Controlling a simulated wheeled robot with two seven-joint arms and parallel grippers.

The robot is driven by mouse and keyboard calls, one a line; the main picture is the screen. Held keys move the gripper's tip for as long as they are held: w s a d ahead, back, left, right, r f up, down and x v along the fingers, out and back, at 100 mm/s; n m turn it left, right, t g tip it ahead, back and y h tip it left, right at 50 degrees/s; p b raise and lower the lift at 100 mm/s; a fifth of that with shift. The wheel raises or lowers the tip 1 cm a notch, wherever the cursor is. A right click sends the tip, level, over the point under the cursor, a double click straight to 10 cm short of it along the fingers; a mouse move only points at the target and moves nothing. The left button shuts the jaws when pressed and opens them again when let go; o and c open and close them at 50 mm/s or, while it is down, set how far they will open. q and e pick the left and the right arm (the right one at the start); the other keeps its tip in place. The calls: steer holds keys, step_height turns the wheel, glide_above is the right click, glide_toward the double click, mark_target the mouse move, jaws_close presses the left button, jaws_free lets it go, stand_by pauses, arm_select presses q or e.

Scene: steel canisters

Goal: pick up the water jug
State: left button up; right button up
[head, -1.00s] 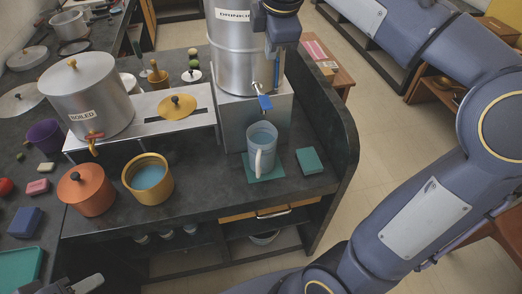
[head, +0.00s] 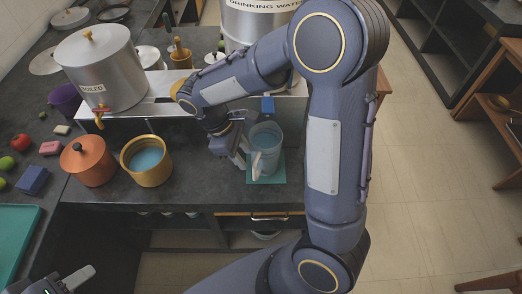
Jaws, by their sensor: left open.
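The water jug (head: 265,139) is pale blue with a light handle (head: 257,167) on its near side. It stands upright on a green mat (head: 279,172) on the dark counter, with blue water showing inside. My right gripper (head: 243,160) points down at the jug's left side, close to the handle. Its fingers are small and partly hidden, so I cannot tell if they touch or grip the handle. My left gripper (head: 78,279) is open at the bottom left edge, far from the jug and only partly in view.
A steel canister marked boiled (head: 102,70) stands on a raised shelf at left. An orange pot (head: 88,164) and a yellow pot (head: 147,160) stand left of the jug. The drinking water canister (head: 255,22) is behind, partly hidden by my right arm.

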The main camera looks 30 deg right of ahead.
mark_target(263, 157)
steer(key=x, duration=0.6)
steer(key=shift+s+a+f+p, duration=0.1)
steer(key=shift+s+f+p, duration=0.15)
steer(key=shift+p, duration=0.15)
jaws_close()
steer(key=shift+r, duration=0.1)
stand_by(0.9)
